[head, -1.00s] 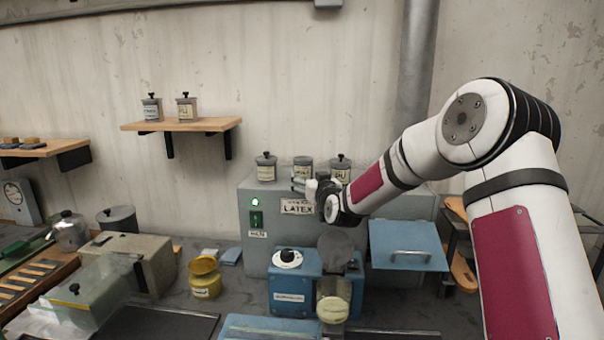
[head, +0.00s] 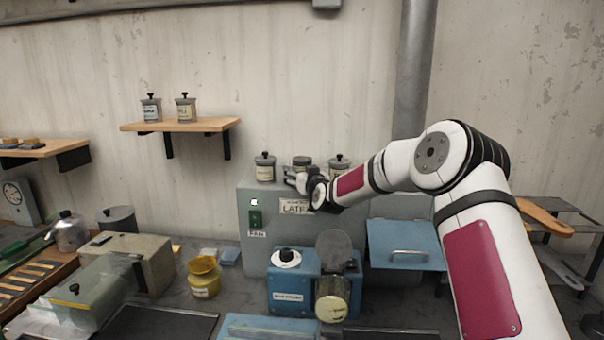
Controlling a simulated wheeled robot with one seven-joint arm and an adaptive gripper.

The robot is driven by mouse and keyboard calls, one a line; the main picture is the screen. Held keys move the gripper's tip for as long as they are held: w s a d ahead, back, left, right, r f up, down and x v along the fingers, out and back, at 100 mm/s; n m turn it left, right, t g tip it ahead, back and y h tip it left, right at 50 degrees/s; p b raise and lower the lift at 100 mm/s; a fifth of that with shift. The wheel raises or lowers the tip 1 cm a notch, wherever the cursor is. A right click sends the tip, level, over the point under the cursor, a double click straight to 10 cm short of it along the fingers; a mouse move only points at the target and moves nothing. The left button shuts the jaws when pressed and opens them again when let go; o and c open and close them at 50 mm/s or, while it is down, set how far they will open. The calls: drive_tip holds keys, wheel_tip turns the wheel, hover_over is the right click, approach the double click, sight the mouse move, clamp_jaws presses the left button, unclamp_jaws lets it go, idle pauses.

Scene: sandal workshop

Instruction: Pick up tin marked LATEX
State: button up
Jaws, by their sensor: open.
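Three grey lidded tins with black knobs stand on top of the grey machine: a left tin (head: 265,168), a middle tin (head: 302,162) and a right tin (head: 339,165). Their labels are too small to read, so I cannot tell which is marked LATEX. A plate reading LATEX (head: 293,206) is on the machine's front, partly covered by my arm. My gripper (head: 290,178) is open, in front of the middle tin and hiding its lower part. Its fingers point left. I cannot tell whether it touches the tin.
Two more lidded tins, a left one (head: 151,108) and a right one (head: 186,108), stand on a wooden wall shelf (head: 205,124). The grey machine (head: 256,262) has a blue flap (head: 405,258). A blue device (head: 291,298) and yellow pot (head: 204,278) stand before it.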

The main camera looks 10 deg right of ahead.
drive_tip(key=c, duration=1.6)
drive_tip(key=shift+r, duration=0.1)
drive_tip(key=shift+c, duration=0.2)
drive_tip(key=shift+r, duration=0.2)
